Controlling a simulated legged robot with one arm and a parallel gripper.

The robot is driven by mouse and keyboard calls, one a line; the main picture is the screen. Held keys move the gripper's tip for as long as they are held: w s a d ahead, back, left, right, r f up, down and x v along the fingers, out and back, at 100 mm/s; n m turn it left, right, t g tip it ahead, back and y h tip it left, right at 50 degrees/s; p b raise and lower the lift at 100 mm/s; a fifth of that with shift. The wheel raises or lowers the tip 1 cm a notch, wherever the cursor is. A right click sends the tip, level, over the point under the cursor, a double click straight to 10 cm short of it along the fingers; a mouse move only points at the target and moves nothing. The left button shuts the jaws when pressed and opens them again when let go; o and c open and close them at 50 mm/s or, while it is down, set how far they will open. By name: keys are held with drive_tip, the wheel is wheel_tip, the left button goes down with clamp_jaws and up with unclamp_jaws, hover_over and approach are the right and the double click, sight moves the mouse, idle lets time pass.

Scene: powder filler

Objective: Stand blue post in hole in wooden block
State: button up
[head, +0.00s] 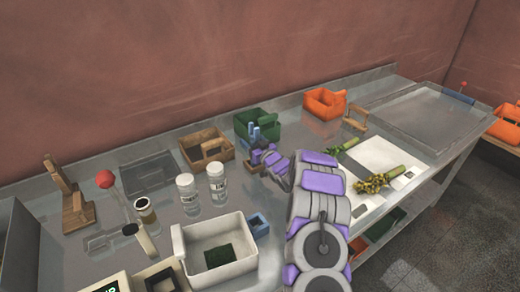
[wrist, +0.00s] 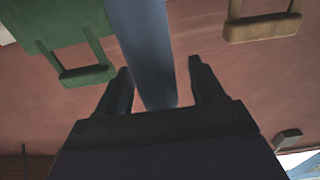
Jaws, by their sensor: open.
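A blue post (head: 257,132) shows upright beside the far end of my arm, in front of the green bin. In the wrist view the blue post (wrist: 145,45) runs between the two dark fingers of my gripper (wrist: 159,72). The fingers are spread, with a visible gap on each side of the post. In the head view my gripper (head: 261,153) is small and partly merges with the post. A small wooden piece (head: 250,168), perhaps the block, shows just below my gripper. Its hole and the post's lower end are hidden.
The green bin (head: 243,121) stands close behind my gripper, and a wooden crate (head: 189,150) is to its left. An orange bin (head: 318,106) and a wooden stand (head: 357,113) are at the right. Two white-capped jars (head: 217,176) and a white bin (head: 190,235) stand nearer.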

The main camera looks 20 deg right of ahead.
drive_tip(key=s+d+p, duration=0.2)
drive_tip(key=s+d, duration=0.1)
drive_tip(key=s, duration=1.4)
drive_tip(key=s+a+r+g+h, duration=0.1)
drive_tip(key=s+a+r+g, duration=0.3)
drive_tip(key=s, duration=1.1)
drive_tip(key=s+a+r+m+g+h, duration=0.1)
drive_tip(key=s+a+r+g, duration=0.4)
drive_tip(key=s, duration=1.1)
drive_tip(key=s+a+r+m+g+h, duration=0.1)
drive_tip(key=s+a+r+g, duration=0.3)
drive_tip(key=s+a+g, duration=0.6)
drive_tip(key=s, duration=0.6)
drive_tip(key=shift+r+g+h, duration=0.2)
drive_tip(key=shift+g+h, duration=0.1)
drive_tip(key=shift+g, duration=0.1)
drive_tip(key=shift+w, duration=0.1)
